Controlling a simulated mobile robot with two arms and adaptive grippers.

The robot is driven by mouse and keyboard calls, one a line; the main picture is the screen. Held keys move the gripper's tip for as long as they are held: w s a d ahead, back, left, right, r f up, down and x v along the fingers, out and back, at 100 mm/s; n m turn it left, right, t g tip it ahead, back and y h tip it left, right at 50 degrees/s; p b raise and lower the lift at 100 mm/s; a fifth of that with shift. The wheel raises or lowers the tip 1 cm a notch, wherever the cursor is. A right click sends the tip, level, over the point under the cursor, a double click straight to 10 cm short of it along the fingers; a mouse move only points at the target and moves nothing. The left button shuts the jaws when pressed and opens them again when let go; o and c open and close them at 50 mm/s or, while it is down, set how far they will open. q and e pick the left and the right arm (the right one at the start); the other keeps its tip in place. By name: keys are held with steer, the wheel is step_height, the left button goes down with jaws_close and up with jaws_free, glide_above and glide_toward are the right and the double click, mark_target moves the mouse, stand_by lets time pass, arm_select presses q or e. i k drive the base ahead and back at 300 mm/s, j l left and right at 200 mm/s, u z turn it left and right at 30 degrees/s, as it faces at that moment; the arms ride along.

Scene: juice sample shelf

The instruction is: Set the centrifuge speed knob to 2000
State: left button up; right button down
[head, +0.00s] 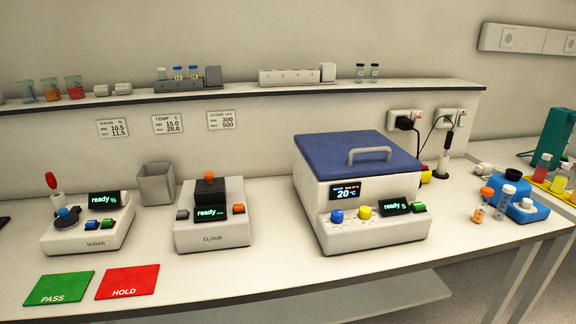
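The centrifuge (375,232) is a white box with a closed dark blue lid (345,145) and a grey handle, right of the middle of the bench. Its front has a blue knob (337,216) and a yellow knob (364,212). The marks around the knobs are too small to read, so I cannot tell which sets speed or where it points. An upper display (348,190) reads 20 °C. A lower display (397,207) reads "ready" with an "s" beside it. Neither of my grippers is in view.
Left of the centrifuge stand the CLOUD meter (212,239), a grey bin (156,185) and the SUGAR meter (88,242). Green PASS (60,288) and red HOLD (127,281) mats lie in front. Right are small tubes (493,205) and a blue device (530,212). The bench before the centrifuge is clear.

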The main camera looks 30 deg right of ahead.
mark_target(337, 215)
steer(key=z, duration=1.25)
